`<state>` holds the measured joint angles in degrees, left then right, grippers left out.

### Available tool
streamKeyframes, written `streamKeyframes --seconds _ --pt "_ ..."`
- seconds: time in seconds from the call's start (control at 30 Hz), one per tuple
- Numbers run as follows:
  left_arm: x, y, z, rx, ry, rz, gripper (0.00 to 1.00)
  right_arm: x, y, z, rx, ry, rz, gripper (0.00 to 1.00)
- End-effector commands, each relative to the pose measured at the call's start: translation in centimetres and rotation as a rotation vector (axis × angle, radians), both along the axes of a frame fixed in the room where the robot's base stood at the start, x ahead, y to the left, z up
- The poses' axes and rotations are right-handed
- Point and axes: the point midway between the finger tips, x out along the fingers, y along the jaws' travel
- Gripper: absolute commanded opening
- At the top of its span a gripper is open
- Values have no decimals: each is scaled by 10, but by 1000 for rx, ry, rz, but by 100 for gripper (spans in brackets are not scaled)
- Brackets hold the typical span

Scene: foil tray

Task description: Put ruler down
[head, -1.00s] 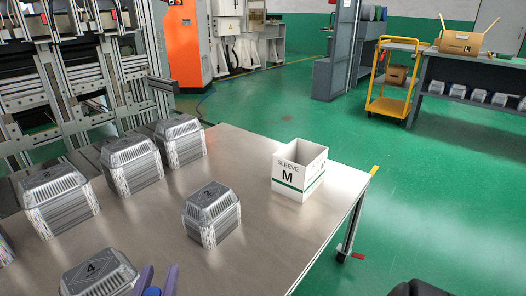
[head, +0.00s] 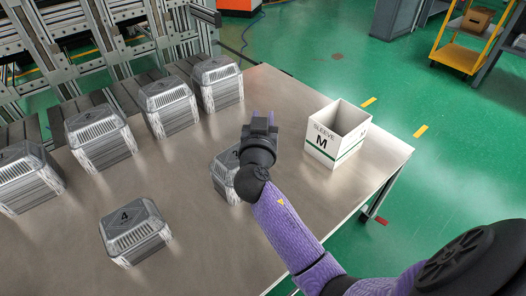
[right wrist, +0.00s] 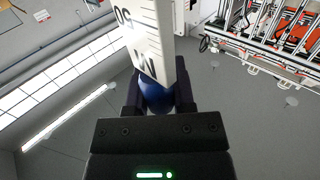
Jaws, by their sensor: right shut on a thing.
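The ruler (right wrist: 150,38) is white with black markings and numerals. In the right wrist view it rises from between the fingers of my right gripper (right wrist: 158,88), which are shut on it. A rounded blue part (right wrist: 157,96) sits between the fingers at the ruler's lower end. In the head view my right gripper (head: 262,120) is over the table (head: 215,225), in front of a foil tray stack (head: 222,178) that it partly covers. The ruler cannot be made out in the head view. My left gripper is out of view.
An open white sleeve box (head: 325,146) marked M stands right of my right gripper, near the table's right edge. Several foil tray stacks (head: 100,140) line the left side. One marked 4 (head: 135,235) stands nearer the front. Bare tabletop lies between them.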

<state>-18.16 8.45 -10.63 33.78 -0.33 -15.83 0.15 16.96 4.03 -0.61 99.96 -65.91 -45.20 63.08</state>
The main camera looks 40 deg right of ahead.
Motion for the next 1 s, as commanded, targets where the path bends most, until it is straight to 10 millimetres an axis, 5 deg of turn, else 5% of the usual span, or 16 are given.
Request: streamKeyframes --seconds 0.2,0.6,0.63,0.8,1.0 --pt "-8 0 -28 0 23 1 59 0 0 -52 -3 4 0 0" --pt "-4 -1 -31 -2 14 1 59 0 1 -55 -2 -1 0 0" --pt "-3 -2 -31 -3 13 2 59 0 1 -56 -1 0 0 33" --pt "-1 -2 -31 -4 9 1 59 0 1 -54 -2 -1 0 66" --pt "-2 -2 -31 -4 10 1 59 0 1 -54 -2 -1 0 66"
